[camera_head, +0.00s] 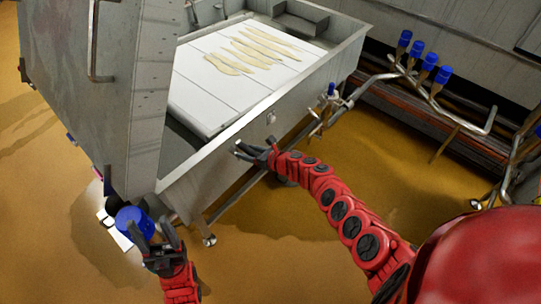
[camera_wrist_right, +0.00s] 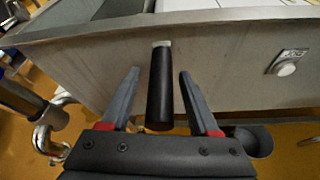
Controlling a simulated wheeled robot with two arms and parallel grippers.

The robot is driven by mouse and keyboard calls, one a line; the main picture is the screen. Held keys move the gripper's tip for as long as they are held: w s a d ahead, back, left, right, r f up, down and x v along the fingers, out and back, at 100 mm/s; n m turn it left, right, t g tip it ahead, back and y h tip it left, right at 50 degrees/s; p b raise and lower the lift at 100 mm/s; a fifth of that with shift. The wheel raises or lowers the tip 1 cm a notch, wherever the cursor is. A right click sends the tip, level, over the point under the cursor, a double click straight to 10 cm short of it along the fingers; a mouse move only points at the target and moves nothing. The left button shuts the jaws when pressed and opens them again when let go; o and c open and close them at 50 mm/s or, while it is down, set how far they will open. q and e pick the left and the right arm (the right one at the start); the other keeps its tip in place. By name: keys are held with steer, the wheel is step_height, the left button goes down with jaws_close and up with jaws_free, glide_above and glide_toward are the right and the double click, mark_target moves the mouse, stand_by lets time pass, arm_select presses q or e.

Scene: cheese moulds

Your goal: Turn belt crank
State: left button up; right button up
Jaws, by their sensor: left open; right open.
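A black cylindrical crank handle (camera_wrist_right: 160,90) points toward me from the steel side of the belt table (camera_head: 245,125). In the right wrist view it stands between the two fingers of my right gripper (camera_wrist_right: 156,95), with a gap on each side. My right gripper (camera_head: 248,152) is open close to the table side in the head view, where I cannot make out the handle clearly. My left gripper (camera_head: 160,238) is open and empty at the lower left, close to a blue cylindrical object (camera_head: 133,219); I cannot tell whether they touch.
Pale strips (camera_head: 252,52) lie on the white belt (camera_head: 205,92). A small round knob (camera_wrist_right: 287,68) sits on the table side, right of the handle. A tall steel cabinet (camera_head: 105,90) stands at left. Pipes with blue-capped valves (camera_head: 422,72) run at right. Ochre floor is open in front.

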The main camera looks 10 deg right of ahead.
steer(key=p+v, duration=0.1)
steer(key=v, duration=0.1)
steer(key=p+v, duration=0.2)
steer(key=v, duration=0.1)
steer(key=p+v, duration=0.1)
steer(key=v, duration=0.1)
steer(key=shift+s+d+r, duration=0.1)
steer(key=shift+d+r, duration=0.05)
steer(key=shift+r, duration=0.3)
steer(key=p, duration=0.2)
glide_toward(256, 153)
steer(key=shift+v, duration=0.95)
steer(key=shift+s+f, duration=0.15)
